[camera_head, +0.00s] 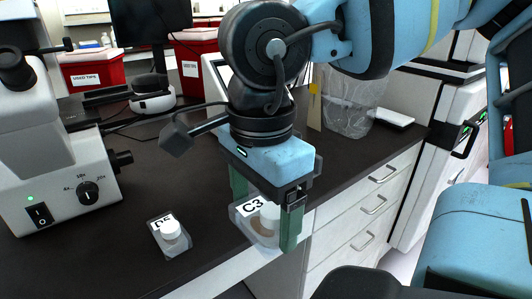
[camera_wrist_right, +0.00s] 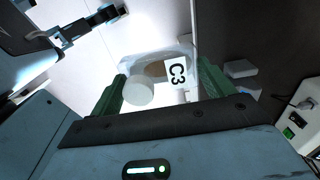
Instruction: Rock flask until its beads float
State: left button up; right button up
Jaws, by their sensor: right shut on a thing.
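My right gripper (camera_head: 265,221) is shut on a clear flask labelled C3 (camera_head: 250,206), with one green finger on each side of it. The gripper points down, and the flask is held near the bench's front edge. In the right wrist view, the flask (camera_wrist_right: 180,52) sits between the green fingers (camera_wrist_right: 162,82). Its white cap (camera_wrist_right: 138,92) faces the camera, and something brownish shows inside. Single beads cannot be made out. My left gripper is in neither view.
A second capped flask, partly reading D5 (camera_head: 172,239), lies on the dark bench (camera_head: 130,205) to the left. A microscope (camera_head: 55,160) stands at the far left. Red bins (camera_head: 92,72), a monitor (camera_head: 150,20) and a clear bag-lined bin (camera_head: 350,105) are behind. White drawers (camera_head: 375,190) are below.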

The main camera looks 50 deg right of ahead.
notch_tip(320, 180, up, 8)
jog(key=p, duration=0.4)
jog(key=shift+r+p, duration=0.5)
jog(key=shift+r, duration=0.1)
jog(key=g+y+p, duration=0.1)
jog(key=g, duration=0.4)
jog(key=shift+g, duration=0.3)
